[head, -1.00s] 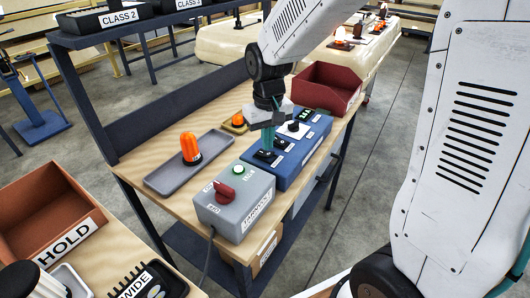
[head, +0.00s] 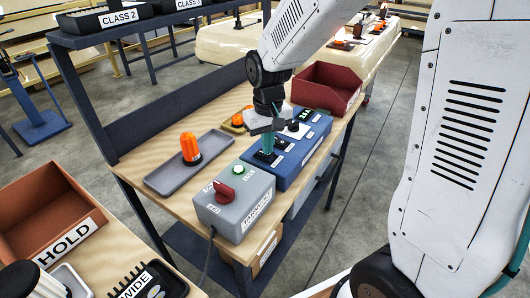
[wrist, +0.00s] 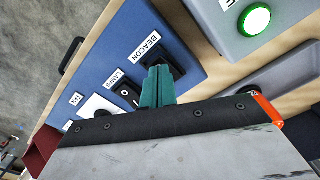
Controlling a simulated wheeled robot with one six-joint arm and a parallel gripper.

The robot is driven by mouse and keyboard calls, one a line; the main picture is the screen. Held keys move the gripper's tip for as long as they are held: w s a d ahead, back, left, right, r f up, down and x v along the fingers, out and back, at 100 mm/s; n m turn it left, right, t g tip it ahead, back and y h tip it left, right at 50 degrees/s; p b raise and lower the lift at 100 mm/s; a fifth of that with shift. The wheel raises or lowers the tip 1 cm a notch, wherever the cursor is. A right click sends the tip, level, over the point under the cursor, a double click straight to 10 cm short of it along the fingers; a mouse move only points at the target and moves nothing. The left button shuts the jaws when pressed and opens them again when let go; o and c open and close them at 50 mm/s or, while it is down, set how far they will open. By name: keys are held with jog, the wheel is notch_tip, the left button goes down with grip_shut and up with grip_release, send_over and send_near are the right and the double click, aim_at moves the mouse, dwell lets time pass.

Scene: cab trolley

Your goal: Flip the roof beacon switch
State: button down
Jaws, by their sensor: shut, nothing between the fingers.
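The blue switch panel (head: 301,158) stands on the wooden bench. The beacon switch (wrist: 170,62) is a black switch beside the BEACON label (wrist: 151,45) in the wrist view. My gripper (wrist: 157,72) has its teal fingers together, empty, with the tips at the beacon switch and covering part of it. I cannot tell whether they touch it or which way it is set. In the head view my gripper (head: 268,146) points down over the panel's near end, where the switch is mostly hidden.
A grey box (head: 235,208) with a red knob and lit green button (wrist: 256,19) stands beside the panel. An orange beacon lamp (head: 190,149) stands in a grey tray (head: 163,184). A red bin (head: 325,90) is at the panel's far end.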

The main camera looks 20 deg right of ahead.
jog(key=shift+f, duration=0.25)
jog(key=shift+r, duration=3.55)
jog(key=s+d+r, duration=0.1)
jog(key=s+r, duration=0.2)
jog(key=s, duration=0.9)
jog(key=s+d+r+t, duration=0.1)
jog(key=s+d+r, duration=0.1)
jog(key=s, duration=1)
jog(key=shift+r+m, duration=0.4)
jog(key=shift+r, duration=0.35)
